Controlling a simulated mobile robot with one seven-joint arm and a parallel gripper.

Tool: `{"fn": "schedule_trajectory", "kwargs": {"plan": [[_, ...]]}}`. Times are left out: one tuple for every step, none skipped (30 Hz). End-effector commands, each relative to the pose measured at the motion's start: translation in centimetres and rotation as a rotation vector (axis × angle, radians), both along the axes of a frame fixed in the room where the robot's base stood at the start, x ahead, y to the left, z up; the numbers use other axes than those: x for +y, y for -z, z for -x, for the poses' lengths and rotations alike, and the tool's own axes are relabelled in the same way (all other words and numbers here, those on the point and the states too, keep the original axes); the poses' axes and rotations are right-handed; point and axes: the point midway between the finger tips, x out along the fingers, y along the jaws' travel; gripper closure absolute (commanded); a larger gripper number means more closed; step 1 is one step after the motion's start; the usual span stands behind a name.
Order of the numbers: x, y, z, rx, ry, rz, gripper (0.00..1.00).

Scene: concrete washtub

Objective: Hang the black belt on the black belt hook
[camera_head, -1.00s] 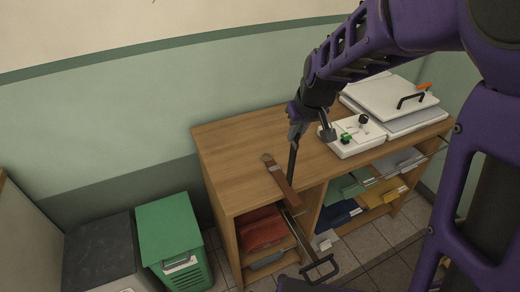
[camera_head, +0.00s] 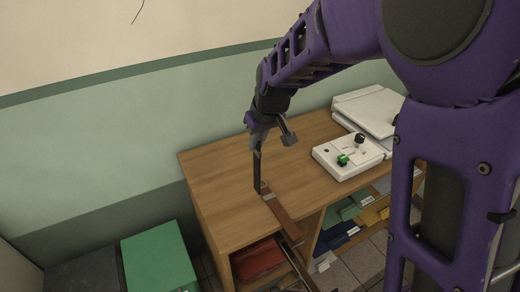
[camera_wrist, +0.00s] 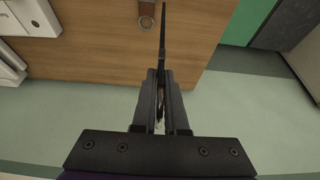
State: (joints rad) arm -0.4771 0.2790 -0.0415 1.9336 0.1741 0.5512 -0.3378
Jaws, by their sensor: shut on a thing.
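The black belt (camera_head: 257,172) is a narrow dark strip hanging down from my gripper (camera_head: 257,146) over the wooden desk. In the wrist view my gripper (camera_wrist: 162,75) is shut on it, and the black belt (camera_wrist: 162,38) sticks out past the fingertips. In the head view its lower end is close to the ring end of a brown strap; I cannot tell whether they touch. A thin dark curved piece (camera_head: 137,12) shows on the wall at the top of the head view; I cannot tell whether it is the black belt hook.
The brown strap (camera_head: 277,212) with a metal ring lies on the wooden desk (camera_head: 215,190) and reaches its front edge. A white control box (camera_head: 335,160) and a white lidded machine (camera_head: 372,115) stand right. A green bin (camera_head: 160,260) stands left of the desk.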

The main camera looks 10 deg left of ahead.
Motion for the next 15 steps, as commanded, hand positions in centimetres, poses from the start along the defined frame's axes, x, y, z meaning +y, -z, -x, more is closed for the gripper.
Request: {"fn": "schedule_trajectory", "kwargs": {"plan": [[0.0, 0.4, 0.0, 0.001, 0.0, 0.001, 1.0], [0.0, 0.5, 0.0, 0.001, 0.0, 0.001, 1.0], [0.0, 0.8, 0.0, 0.001, 0.0, 0.001, 1.0], [0.0, 1.1, 0.0, 0.001, -0.001, 0.001, 1.0], [0.0, 1.5, 0.0, 0.0, -0.001, 0.002, 1.0], [0.0, 2.1, 0.0, 0.001, -0.001, 0.002, 1.0], [0.0, 2.6, 0.0, 0.001, -0.001, 0.002, 1.0], [0.0, 3.1, 0.0, 0.002, 0.0, 0.002, 1.0], [0.0, 3.6, 0.0, 0.003, 0.001, 0.002, 1.0], [0.0, 3.9, 0.0, 0.001, 0.001, 0.0, 1.0], [0.0, 4.1, 0.0, 0.001, 0.0, 0.001, 1.0], [0.0, 4.2, 0.0, -0.001, 0.0, 0.001, 1.0], [0.0, 4.1, 0.0, -0.002, -0.001, 0.0, 1.0], [0.0, 4.1, 0.0, -0.002, -0.001, 0.0, 1.0], [0.0, 4.1, 0.0, -0.002, -0.001, 0.0, 1.0]]}}
